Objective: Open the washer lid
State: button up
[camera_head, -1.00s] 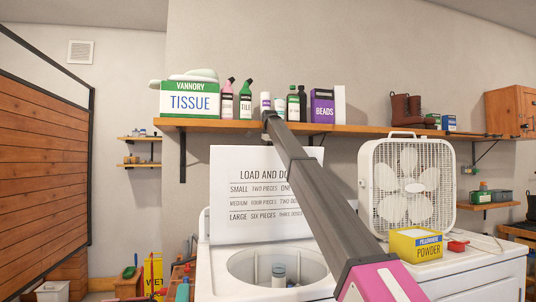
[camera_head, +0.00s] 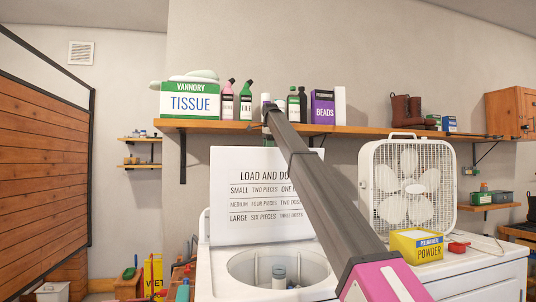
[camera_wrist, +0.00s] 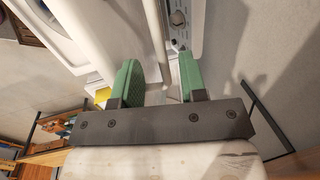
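The white washer (camera_head: 216,278) stands low in the middle of the head view, its tub opening uncovered. Its lid (camera_head: 250,180) stands upright behind the opening, printed with load-size text, its right part covered by my arm.
A wooden shelf (camera_head: 225,125) with a tissue box (camera_head: 190,100), bottles and a beads box (camera_head: 322,106) runs along the wall above the lid. A white fan (camera_head: 410,185) and yellow powder box (camera_head: 416,246) stand right of the washer. A slatted wooden panel (camera_head: 45,150) is at left.

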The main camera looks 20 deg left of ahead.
notch_tip(320, 180, up, 7)
jog(key=s, duration=0.1)
jog(key=shift+d+f, duration=0.2)
jog(key=shift+d, duration=0.15)
jog(key=shift+s, duration=0.15)
